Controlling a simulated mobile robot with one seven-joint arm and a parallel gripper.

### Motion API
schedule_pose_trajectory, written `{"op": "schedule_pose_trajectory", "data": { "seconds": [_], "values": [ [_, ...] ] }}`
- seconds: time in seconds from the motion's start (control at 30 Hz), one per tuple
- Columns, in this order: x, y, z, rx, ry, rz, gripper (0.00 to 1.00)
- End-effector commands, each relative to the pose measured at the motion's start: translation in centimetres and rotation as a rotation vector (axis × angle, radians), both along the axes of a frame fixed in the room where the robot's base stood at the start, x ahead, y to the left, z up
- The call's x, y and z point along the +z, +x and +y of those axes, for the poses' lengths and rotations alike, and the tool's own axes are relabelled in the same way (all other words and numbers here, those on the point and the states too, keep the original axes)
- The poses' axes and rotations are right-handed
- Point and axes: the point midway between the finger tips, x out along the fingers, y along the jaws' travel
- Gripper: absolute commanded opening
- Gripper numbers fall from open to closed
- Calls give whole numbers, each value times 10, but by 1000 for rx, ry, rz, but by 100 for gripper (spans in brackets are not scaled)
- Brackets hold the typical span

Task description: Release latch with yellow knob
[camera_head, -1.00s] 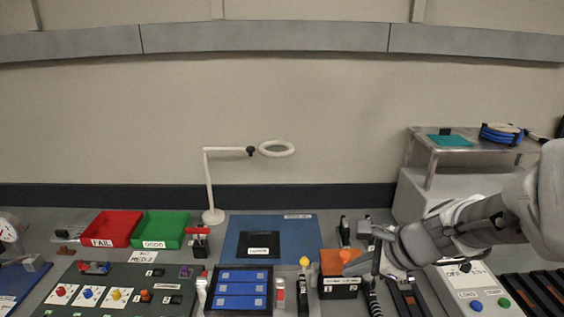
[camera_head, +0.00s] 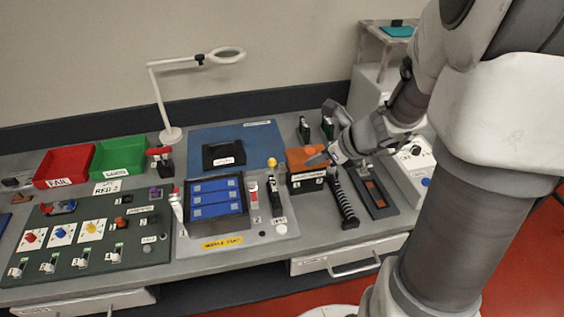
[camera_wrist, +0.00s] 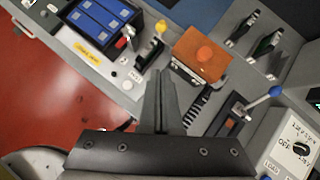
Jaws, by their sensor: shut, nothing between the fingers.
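The yellow knob (camera_head: 271,163) tops a dark upright latch lever (camera_head: 274,190) right of the module nest in the head view. The knob also shows in the wrist view (camera_wrist: 160,26), above and beyond my fingertips. My gripper (camera_wrist: 160,75) is shut and empty, its fingers together, over the bench front and apart from the knob. A red-and-white lever (camera_head: 253,194) stands just left of the latch.
A black coiled cable (camera_head: 343,200) lies farther right. A blue-knobbed lever (camera_wrist: 275,91) and dial panel (camera_wrist: 297,145) sit to the right in the wrist view. Blue modules (camera_head: 215,197) lie left.

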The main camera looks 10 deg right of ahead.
Motion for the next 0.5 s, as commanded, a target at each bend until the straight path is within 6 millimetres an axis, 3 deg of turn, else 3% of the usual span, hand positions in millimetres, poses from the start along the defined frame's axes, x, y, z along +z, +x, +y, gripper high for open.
{"op": "schedule_pose_trajectory", "data": {
  "seconds": [0.5],
  "values": [
    [-77,49,35,5,0,4,0]
  ]
}}
